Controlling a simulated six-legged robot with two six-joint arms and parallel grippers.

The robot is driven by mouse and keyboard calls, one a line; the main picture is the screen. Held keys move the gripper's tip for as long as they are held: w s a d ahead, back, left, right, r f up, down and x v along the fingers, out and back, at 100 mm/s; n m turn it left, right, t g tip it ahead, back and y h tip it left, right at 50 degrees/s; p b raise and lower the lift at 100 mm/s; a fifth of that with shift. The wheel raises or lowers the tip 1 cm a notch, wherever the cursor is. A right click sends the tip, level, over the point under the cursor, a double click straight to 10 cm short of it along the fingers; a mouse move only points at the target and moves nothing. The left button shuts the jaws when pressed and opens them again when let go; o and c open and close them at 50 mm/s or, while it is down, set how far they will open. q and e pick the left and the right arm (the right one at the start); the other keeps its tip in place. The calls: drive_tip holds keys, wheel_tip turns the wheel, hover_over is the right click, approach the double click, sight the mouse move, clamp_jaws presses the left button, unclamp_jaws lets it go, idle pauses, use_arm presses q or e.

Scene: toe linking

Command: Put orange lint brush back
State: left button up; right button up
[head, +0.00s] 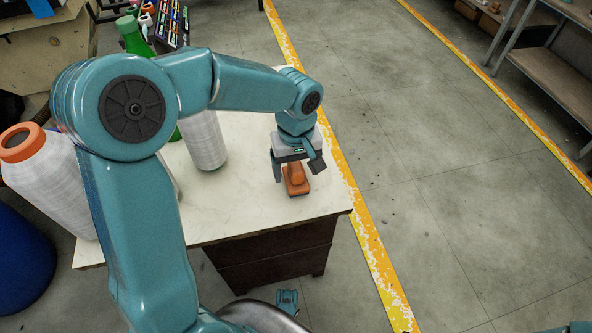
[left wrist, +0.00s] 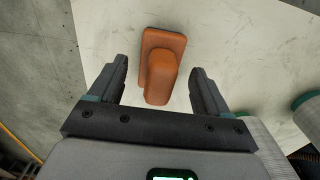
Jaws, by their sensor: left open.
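The orange lint brush (head: 296,181) lies on the white tabletop (head: 251,187) near its right edge. In the left wrist view the brush (left wrist: 160,70) sits between and just beyond the fingertips, with a gap on each side. My left gripper (head: 297,167) is open and empty above the brush, pointing down at it. The same gripper shows in the left wrist view (left wrist: 163,80).
A white thread cone (head: 205,140) stands left of the brush. A yellow floor line (head: 345,180) runs past the table's right side.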

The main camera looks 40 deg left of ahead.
sight(296, 166)
use_arm(q)
wheel_tip(296, 166, up, 10)
drive_tip(key=p, duration=0.3)
drive_tip(key=shift+f, duration=0.2)
